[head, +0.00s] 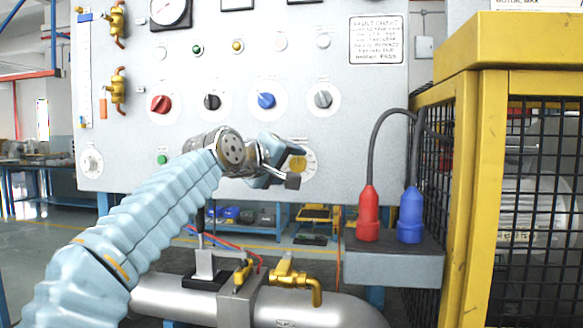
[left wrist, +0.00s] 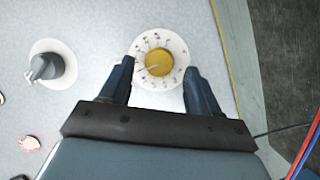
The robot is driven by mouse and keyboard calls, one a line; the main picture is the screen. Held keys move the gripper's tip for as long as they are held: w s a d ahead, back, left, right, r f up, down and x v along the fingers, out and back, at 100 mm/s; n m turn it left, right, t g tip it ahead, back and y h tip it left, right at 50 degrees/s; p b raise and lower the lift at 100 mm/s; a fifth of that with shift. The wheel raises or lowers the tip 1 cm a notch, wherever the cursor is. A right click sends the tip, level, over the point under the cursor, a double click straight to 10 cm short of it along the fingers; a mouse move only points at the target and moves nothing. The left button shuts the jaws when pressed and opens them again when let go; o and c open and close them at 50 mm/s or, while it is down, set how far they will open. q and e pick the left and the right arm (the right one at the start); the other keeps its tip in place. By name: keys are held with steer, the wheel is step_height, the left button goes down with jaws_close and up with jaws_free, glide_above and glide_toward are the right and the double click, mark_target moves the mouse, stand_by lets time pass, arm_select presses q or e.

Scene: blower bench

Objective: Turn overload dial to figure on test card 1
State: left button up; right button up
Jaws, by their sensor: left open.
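A yellow dial with a white numbered scale (head: 303,164) sits at the lower right of the grey panel, partly hidden by my left gripper in the head view. In the left wrist view the yellow dial (left wrist: 158,63) shows whole, its pointer mark aimed toward the lower left; the figures are too small to read. My left gripper (head: 295,166) is open in front of the panel. In the left wrist view its fingertips (left wrist: 159,68) stand either side of the dial; I cannot tell whether they touch it. No card marked as test card 1 is readable. My right gripper is not in view.
Red, black, blue and grey knobs (head: 323,99) line the panel above. A fault chart (head: 376,40) hangs top right. A yellow cage (head: 466,190) stands at right, beside red (head: 368,215) and blue (head: 410,217) plugs with cables. A pipe with yellow valves (head: 295,279) lies below.

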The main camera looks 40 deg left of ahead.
arm_select(q)
steer(key=b+v, duration=0.1)
steer(key=v, duration=1.1)
